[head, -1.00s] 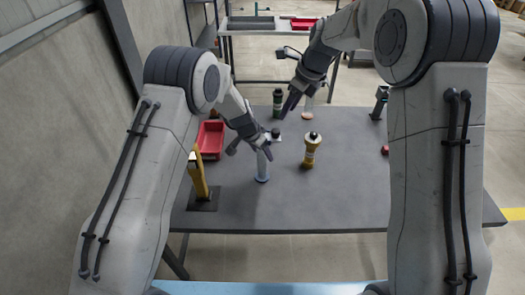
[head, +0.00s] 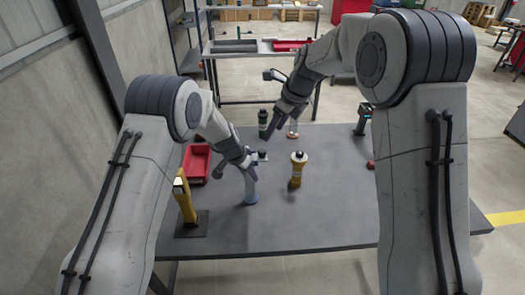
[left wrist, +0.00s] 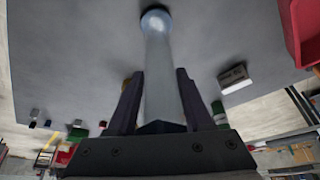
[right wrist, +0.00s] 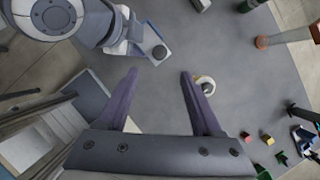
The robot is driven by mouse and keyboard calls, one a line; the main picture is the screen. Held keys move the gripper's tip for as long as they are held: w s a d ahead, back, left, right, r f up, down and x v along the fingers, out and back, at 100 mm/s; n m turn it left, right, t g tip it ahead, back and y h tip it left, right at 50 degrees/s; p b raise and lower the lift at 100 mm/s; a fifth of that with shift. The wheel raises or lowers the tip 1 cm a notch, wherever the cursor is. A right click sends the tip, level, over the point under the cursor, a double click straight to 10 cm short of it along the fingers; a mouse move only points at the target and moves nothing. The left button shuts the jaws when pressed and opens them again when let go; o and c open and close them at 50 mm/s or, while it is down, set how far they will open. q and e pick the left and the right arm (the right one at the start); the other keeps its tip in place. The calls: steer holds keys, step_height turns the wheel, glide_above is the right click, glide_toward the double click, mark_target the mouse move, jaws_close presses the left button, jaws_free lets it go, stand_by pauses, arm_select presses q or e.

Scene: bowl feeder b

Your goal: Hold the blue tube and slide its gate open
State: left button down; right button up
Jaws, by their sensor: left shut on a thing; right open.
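The pale blue tube (head: 251,193) stands on the near part of the grey table in the head view. My left gripper (head: 249,172) is shut on its upper part. In the left wrist view the tube (left wrist: 162,70) runs between the two fingers, its rounded far end on the table. I cannot make out the gate or its position. My right gripper (head: 272,132) is open and empty above the table, beyond the tube and to its right. Its two spread fingers show in the right wrist view (right wrist: 158,78), apart from the tube.
A yellow bottle (head: 297,172) stands right of the tube. A small dark knob on a pale plate (head: 262,155) is behind the tube. A red bin (head: 196,164) and a yellow post (head: 184,198) stand left. A dark green bottle (head: 263,118) stands farther back. The table's right front is clear.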

mark_target(263, 150)
steer(key=x, duration=1)
steer(key=shift+d, duration=0.1)
jaws_close()
stand_by(1.1)
